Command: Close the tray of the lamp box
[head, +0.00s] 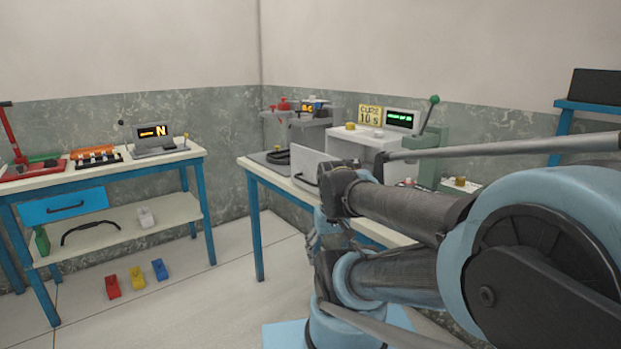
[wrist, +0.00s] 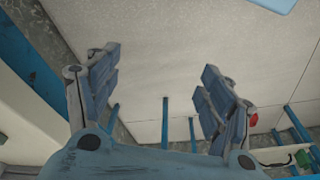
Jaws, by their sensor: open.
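The lamp box (head: 360,145) is a white box on the right-hand table in the head view, with a yellow "CURE 10 s" sign (head: 370,116) above it. A pale front panel with a dark handle, which looks like its tray (head: 312,163), stands out to the left of the box, so the tray looks pulled out. My arm hides part of the box and the panel's lower right. My gripper (wrist: 160,60) is open and empty in the wrist view, pointing over bare floor. The tray and box do not show there. In the head view the gripper is mostly hidden by my arm.
The right-hand table (head: 255,168) also bears a grey device (head: 310,120), a green lever press (head: 432,150) and a small green display (head: 402,120). A second table (head: 130,170) stands at the left. Coloured blocks (head: 137,278) lie on the floor; floor between tables is clear.

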